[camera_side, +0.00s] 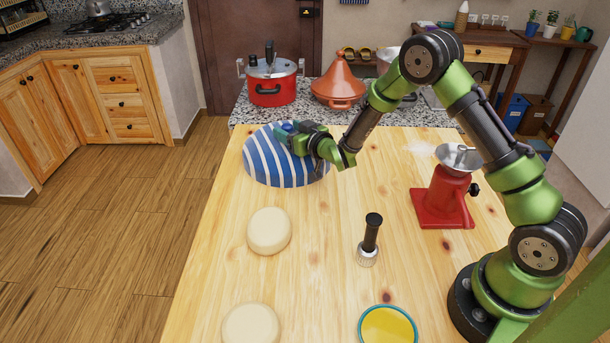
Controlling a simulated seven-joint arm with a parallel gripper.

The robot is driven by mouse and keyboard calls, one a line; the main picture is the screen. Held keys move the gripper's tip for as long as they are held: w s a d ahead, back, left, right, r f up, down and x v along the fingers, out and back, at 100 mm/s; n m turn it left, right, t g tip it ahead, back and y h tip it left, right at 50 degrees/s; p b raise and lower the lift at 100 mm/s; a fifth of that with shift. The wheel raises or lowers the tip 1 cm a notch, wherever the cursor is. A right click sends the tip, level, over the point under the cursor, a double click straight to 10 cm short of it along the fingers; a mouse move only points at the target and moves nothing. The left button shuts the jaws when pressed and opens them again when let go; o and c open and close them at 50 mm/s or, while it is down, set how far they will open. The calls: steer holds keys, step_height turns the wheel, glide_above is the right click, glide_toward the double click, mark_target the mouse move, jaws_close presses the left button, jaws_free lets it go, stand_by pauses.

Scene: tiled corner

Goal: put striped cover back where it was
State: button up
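The striped cover (267,164) is a blue and white dome at the far left of the wooden table. A small blue knob (287,127) shows at its top. My gripper (290,133) reaches in from the right, low over the dome, with its fingers at the knob. I cannot tell whether the fingers are closed on the knob. The cover looks upright and at table level; whatever is under it is hidden.
Two pale round pieces (269,231) (251,326) lie on the table's left side. A yellow dish (388,326) is at the front, a red grinder (441,195) at right. A red pot (272,84) and tagine (338,88) stand behind.

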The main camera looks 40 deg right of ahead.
steer(key=shift+r, duration=0.15)
steer(key=shift+s, duration=0.25)
steer(key=s+a+r, duration=0.1)
steer(key=s+r, duration=0.1)
steer(key=s, duration=0.9)
steer(key=s+a+r+m+g, duration=0.1)
steer(key=s+r+m+g, duration=0.3)
steer(key=r, duration=0.6)
steer(key=s+a+r+g+y, duration=0.1)
steer(key=s+a+r+g, duration=0.1)
steer(key=s, duration=0.8)
steer(key=s+a+r+n+g+y, duration=0.1)
steer(key=s+a+r+g+y, duration=0.1)
steer(key=s, duration=0.9)
steer(key=shift+s+a+r+g, duration=0.15)
steer(key=shift+a+r+g, duration=0.4)
steer(key=shift+a, duration=0.1)
